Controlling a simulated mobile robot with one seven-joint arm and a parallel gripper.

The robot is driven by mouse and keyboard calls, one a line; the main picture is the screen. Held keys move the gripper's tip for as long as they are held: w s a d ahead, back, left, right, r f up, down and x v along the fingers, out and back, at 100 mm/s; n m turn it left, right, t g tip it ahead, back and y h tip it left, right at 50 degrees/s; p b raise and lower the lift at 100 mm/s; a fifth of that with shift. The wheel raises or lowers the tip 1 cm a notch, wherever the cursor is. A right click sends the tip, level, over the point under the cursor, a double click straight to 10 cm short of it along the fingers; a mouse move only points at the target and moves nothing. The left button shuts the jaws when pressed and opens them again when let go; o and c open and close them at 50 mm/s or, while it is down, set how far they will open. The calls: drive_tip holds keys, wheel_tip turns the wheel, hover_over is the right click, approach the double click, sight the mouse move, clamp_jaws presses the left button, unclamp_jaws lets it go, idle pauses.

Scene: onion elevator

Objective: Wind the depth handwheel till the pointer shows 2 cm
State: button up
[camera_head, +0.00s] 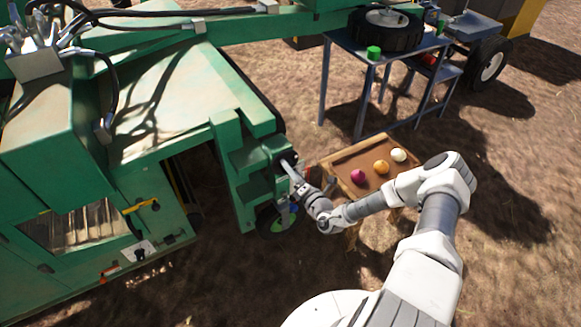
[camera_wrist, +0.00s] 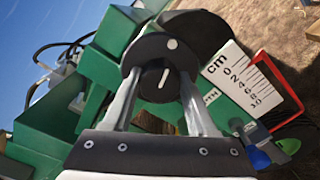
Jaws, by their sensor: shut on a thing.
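The depth handwheel (camera_wrist: 150,47) is a black round knob with a white dot and a white line on its hub. My gripper (camera_wrist: 160,72) is shut on it, one finger on each side. A white depth scale (camera_wrist: 238,80) marked cm, with 0 to 10, stands to the right of the handwheel. A red angled piece (camera_wrist: 284,82) lies along its outer side; I cannot tell whether it is the pointer or what value is shown. In the head view my gripper (camera_head: 289,168) reaches the green machine's end, and the handwheel is mostly hidden.
The green machine (camera_head: 165,95) fills the left. A wooden tray (camera_head: 347,182) with a purple, an orange and a white onion stands just right of my gripper. A metal table (camera_head: 343,42) with a tyre is behind. Blue (camera_wrist: 259,158) and green (camera_wrist: 290,146) parts sit below the scale.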

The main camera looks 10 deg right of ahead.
drive_tip(key=shift+m, duration=1.5)
drive_tip(key=shift+f, duration=0.1)
drive_tip(key=o, duration=1.4)
drive_tip(key=shift+c, duration=0.2)
drive_tip(key=shift+s+p, duration=0.15)
drive_tip(key=shift+p, duration=0.15)
drive_tip(key=p+v, duration=0.2)
drive_tip(key=v, duration=1.5)
drive_tip(key=shift+r, duration=0.2)
